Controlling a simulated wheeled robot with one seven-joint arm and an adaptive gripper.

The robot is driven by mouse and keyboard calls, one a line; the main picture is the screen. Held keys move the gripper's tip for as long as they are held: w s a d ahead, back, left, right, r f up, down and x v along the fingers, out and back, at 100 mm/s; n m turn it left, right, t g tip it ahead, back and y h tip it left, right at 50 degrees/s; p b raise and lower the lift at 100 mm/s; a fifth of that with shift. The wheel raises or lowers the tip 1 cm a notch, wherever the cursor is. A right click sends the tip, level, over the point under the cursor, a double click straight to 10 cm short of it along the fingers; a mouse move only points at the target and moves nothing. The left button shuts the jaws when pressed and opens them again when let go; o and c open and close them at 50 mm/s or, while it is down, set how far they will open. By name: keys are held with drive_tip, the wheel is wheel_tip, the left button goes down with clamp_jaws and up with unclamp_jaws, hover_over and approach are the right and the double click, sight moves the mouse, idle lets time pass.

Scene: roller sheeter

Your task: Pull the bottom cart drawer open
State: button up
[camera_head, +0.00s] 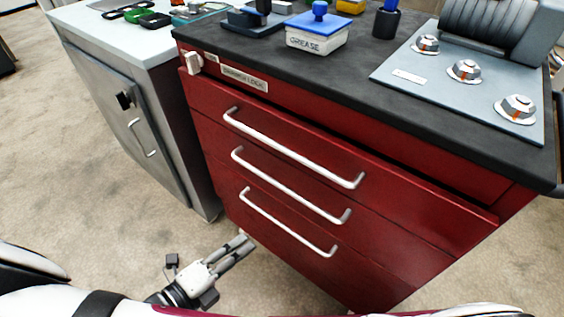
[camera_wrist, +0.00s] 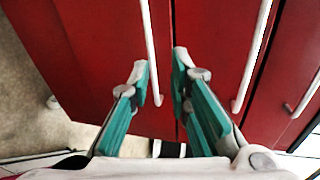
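The bottom drawer (camera_head: 275,258) of the red cart is flush and looks shut. Its white bar handle (camera_head: 285,222) runs across its front; in the wrist view this handle (camera_wrist: 152,50) appears as the leftmost bar. My gripper (camera_head: 245,239) is low at the left, by the lower left part of the drawer. In the wrist view my gripper (camera_wrist: 160,68) is open, with teal pads apart and the handle's end in line with the gap between the fingertips. I cannot tell whether the bar is between the fingers or still ahead of them. No contact is visible.
The middle drawer handle (camera_head: 290,186) and top drawer handle (camera_head: 292,148) sit above. The top drawer (camera_head: 400,180) seems to stand out slightly, with a dark gap over it. A grey cabinet (camera_head: 120,105) stands at left. Carpet floor (camera_head: 90,210) is clear in front.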

sight(277, 221)
drive_tip(key=shift+n+t, duration=0.6)
drive_tip(key=shift+n, duration=0.2)
drive_tip(key=f+b+x, duration=0.1)
drive_tip(key=x, duration=0.3)
drive_tip(key=b+x, duration=0.2)
drive_tip(key=x, duration=0.3)
drive_tip(key=f+b+x, duration=0.1)
drive_tip(key=x, duration=0.3)
drive_tip(key=shift+f+b, duration=0.35)
drive_tip(key=shift+f, duration=0.05)
clamp_jaws()
